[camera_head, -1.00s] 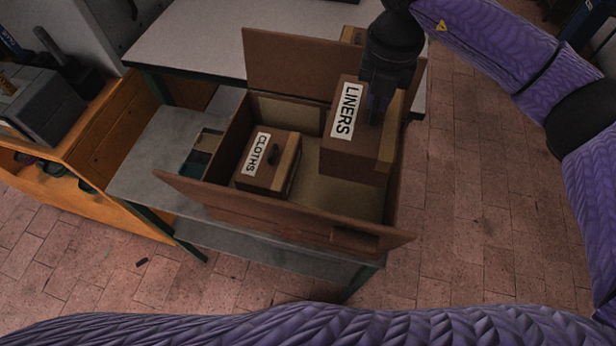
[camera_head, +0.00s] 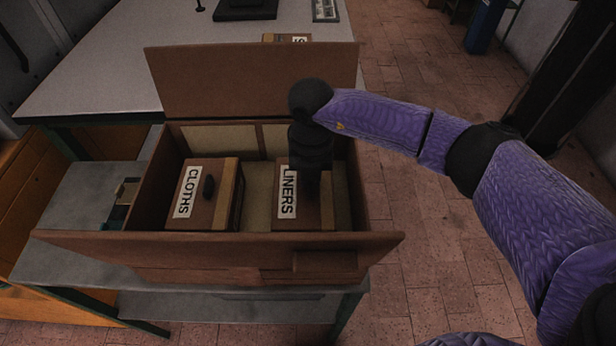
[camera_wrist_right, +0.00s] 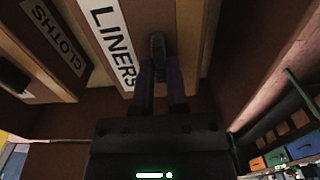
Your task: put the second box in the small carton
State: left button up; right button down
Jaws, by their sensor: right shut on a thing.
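The open brown carton (camera_head: 200,252) stands on a grey bench, its flaps spread. The box labelled CLOTHS (camera_head: 222,200) sits inside at the left, a dark knob on its top. The box labelled LINERS (camera_head: 318,208) is inside the carton at the right, apart from CLOTHS; whether it touches the carton floor is hidden. My right gripper (camera_head: 312,190) is shut on the knob of LINERS from above. The wrist view shows the fingers (camera_wrist_right: 160,85) on that knob, beside the LINERS label (camera_wrist_right: 112,45), with CLOTHS (camera_wrist_right: 50,40) at the left. My left gripper is not in view.
A pale table (camera_head: 95,85) stands behind the carton, with another labelled box (camera_head: 287,38) partly hidden by the raised back flap (camera_head: 250,80). The near flap (camera_head: 120,243) spreads toward me. Clear brick floor (camera_head: 430,260) lies to the right.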

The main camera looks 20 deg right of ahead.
jog(key=shift+r, duration=0.1)
jog(key=c, duration=1.1)
grip_release()
jog(key=shift+f, duration=0.25)
jog(key=o, duration=0.4)
jog(key=shift+o, duration=0.2)
jog(key=shift+r, duration=0.15)
notch_tip(320, 180, up, 12)
jog(key=p, duration=0.2)
jog(key=shift+r, duration=0.15)
jog(key=shift+p, duration=0.3)
